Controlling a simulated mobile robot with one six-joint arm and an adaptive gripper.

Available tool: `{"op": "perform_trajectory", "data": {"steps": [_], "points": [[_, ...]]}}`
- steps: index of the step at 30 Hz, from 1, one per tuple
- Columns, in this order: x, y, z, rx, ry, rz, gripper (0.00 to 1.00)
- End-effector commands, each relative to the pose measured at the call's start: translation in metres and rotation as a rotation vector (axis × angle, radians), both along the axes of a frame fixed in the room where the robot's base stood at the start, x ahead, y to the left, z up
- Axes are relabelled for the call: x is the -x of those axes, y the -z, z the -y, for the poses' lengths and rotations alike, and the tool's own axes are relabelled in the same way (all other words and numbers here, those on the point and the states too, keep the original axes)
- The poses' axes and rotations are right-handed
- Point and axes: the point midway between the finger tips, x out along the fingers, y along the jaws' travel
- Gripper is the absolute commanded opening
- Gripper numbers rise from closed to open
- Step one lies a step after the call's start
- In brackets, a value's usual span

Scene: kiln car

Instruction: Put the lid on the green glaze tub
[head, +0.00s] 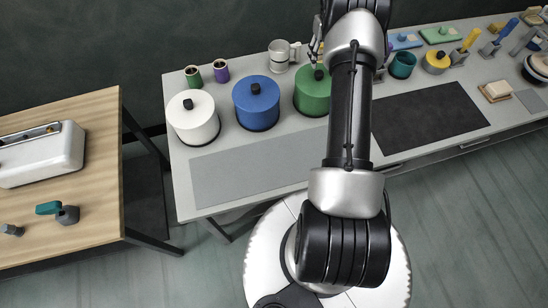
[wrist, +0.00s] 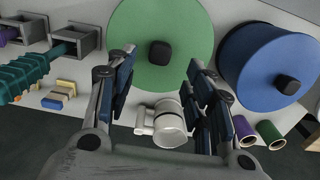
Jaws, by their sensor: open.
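The green glaze tub (head: 314,97) stands on the grey bench, right of the blue tub. A green lid with a black knob (head: 319,75) appears to sit on top of it, seemingly level. In the wrist view the round green lid (wrist: 185,28) fills the top middle and hides the tub below. My gripper (wrist: 160,62) is open and empty, its fingers on either side of the black knob in that view, with a gap on both sides. In the head view my gripper (head: 317,50) is by the lid's far side, partly hidden by my arm.
A blue tub (head: 257,110) and a white tub (head: 193,125) stand to the left. A white mug (head: 280,58) and small green and purple pots (head: 221,71) are behind. A teal pot (head: 402,65) is to the right. The grey mat (head: 240,172) in front is clear.

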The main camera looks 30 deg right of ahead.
Motion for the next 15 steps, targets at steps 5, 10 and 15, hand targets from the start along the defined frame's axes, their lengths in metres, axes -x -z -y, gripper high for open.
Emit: {"op": "perform_trajectory", "data": {"steps": [5, 10, 15], "points": [[-0.0001, -0.0086, 0.0000, 0.000, 0.000, 0.000, 0.48], [0.0000, -0.0125, 0.0000, 0.000, 0.000, 0.000, 0.48], [0.0000, -0.0121, 0.0000, 0.000, 0.000, 0.000, 0.48]]}}
